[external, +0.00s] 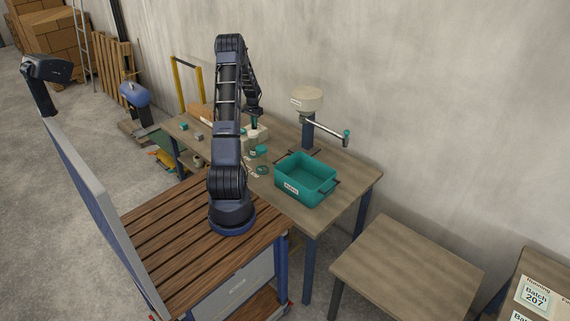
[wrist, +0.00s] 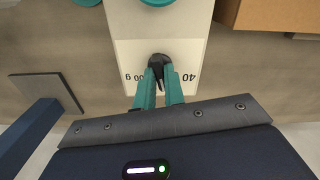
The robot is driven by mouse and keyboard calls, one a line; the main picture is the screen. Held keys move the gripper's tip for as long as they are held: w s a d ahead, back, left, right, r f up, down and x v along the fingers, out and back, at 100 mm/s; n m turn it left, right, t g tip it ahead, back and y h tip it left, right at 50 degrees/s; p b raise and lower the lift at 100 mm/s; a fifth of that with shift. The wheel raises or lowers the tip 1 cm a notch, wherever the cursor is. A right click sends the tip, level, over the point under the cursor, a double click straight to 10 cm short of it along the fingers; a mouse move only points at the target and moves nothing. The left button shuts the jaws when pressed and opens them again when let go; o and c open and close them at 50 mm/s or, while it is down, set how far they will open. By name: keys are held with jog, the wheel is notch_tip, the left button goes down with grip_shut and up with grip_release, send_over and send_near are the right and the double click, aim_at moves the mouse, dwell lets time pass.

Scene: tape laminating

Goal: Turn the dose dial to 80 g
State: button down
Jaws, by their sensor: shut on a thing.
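The dose dial (wrist: 158,59) is a black knob on a pale face plate (wrist: 190,53) of a light box in the wrist view. My gripper (wrist: 160,76) has its two teal fingers shut on the knob. Printed marks show beside it: "40" upside down on the right and a partly covered one ending in "00 g" on the left. No 80 mark is visible, and I cannot tell where the knob points. In the external view my gripper (external: 254,122) reaches down to the pale box (external: 263,132) on the workbench; the knob is too small to see there.
A teal crate (external: 322,184) stands on the workbench (external: 347,178), right of my arm. Behind it is a post with a cream hopper (external: 307,99) and a crank arm (external: 325,131). A cardboard-coloured box (wrist: 268,15) lies close to the pale box in the wrist view.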

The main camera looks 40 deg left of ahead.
jog(key=shift+m, duration=1.1)
jog(key=c, duration=1.5)
grip_release()
jog(key=shift+r, duration=0.15)
notch_tip(320, 180, up, 11)
jog(key=shift+f, duration=0.2)
